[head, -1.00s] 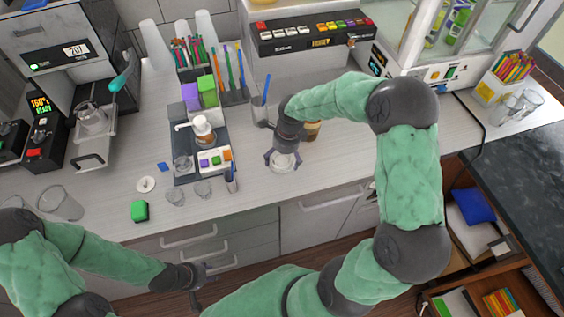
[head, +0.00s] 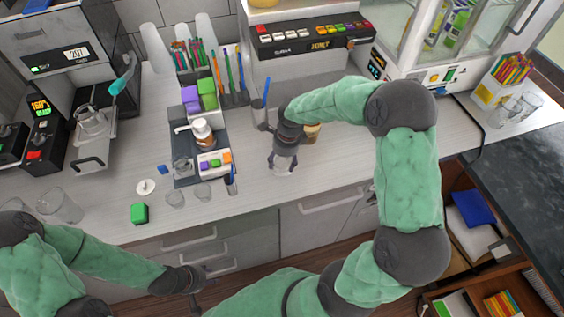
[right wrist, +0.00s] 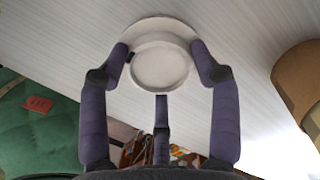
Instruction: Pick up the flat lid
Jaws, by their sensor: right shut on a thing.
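The flat lid (right wrist: 160,68) is a round white disc with a raised ring, seen between my right fingers in the right wrist view. My right gripper (right wrist: 160,82) is shut on it, with a finger at its left and right edges and a third finger below. In the head view my right gripper (head: 283,165) points down near the counter's front edge and mostly hides the lid. I cannot tell if the lid touches the counter. My left gripper (head: 203,284) is empty and open, low in front of the drawers.
A brown cup (head: 312,132) stands just behind my right gripper. A dark caddy (head: 185,150) with a pump bottle is to the left. A white disc (head: 146,187) and a green block (head: 139,212) lie further left. The counter right of my right gripper is clear.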

